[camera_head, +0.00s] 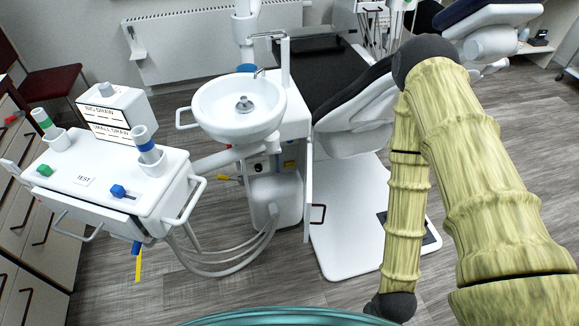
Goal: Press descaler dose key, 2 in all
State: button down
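A white unit (95,205) on the left carries a small box (115,103) with labels that seem to read "BIG DRAW" and "SMALL DRAW". A grey round knob or key (106,89) is on top of the box. On the unit's top are a small green knob (44,170), a blue knob (118,191) and a "TEST" label (84,181). No label that I can read says descaler, so I cannot tell which is the dose key. My arm is folded at the right, well apart from the unit. My gripper is out of view.
A green-banded holder (43,121) and a blue-banded one (148,151) stand upright on the unit. A white basin (238,106), hoses (222,262) and a dental chair (355,100) are to its right. Drawers (30,232) line the left. Some grey floor is clear.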

aim_at(290, 164)
jog(key=z, duration=2.4)
jog(key=k, duration=1.3)
jog(key=u, duration=1.8)
jog(key=i, duration=0.5)
jog(key=z, duration=0.1)
